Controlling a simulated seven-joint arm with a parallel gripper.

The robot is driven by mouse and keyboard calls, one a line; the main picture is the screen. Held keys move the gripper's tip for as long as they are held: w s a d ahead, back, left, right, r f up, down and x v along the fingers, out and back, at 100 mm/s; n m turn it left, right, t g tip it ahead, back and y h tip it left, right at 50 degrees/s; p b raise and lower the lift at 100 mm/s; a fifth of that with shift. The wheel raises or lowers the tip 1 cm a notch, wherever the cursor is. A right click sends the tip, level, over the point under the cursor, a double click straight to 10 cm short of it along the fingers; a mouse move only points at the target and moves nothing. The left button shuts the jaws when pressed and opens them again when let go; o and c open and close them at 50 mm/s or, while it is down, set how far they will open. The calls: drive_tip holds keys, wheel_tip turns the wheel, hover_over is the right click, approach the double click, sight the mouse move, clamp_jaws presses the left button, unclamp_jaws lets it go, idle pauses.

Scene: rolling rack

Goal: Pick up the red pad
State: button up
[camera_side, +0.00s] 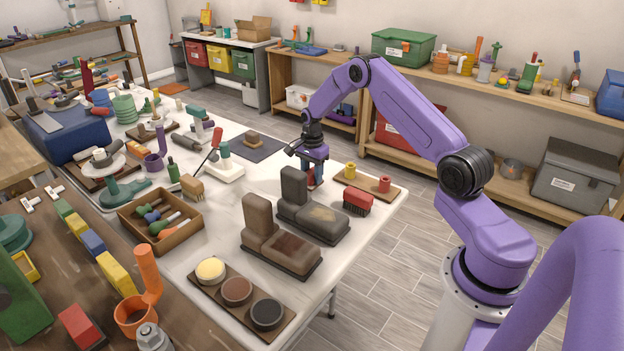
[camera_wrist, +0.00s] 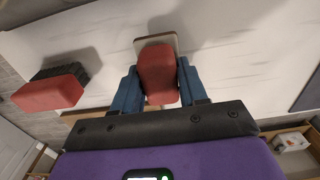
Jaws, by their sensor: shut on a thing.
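The red pad (camera_wrist: 158,72) is between the two blue fingers of my gripper (camera_wrist: 158,88) in the wrist view, with a finger against each side. A pale grey-beige plate (camera_wrist: 142,42) shows at the pad's far end. In the side view my gripper (camera_side: 311,180) points down at the far right part of the white table, and only a little red of the pad (camera_side: 312,185) shows at its fingers. The gripper is shut on the pad. I cannot tell whether the pad touches the table.
A red-topped brush with dark bristles (camera_side: 357,201) lies close by; it also shows in the wrist view (camera_wrist: 50,92). A wooden board (camera_side: 352,179) holds yellow and red spools. Two brown and grey blocks (camera_side: 312,218) stand nearer the camera. A dark mat (camera_side: 254,147) lies left of my gripper.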

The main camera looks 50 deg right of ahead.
drive_tip(key=s+a+r, duration=0.5)
drive_tip(key=s+r, duration=0.5)
drive_tip(key=s, duration=0.3)
drive_tip(key=shift+r, duration=0.35)
drive_tip(key=shift+a, duration=0.1)
drive_tip(key=o, duration=0.4)
drive_tip(key=shift+c, duration=0.8)
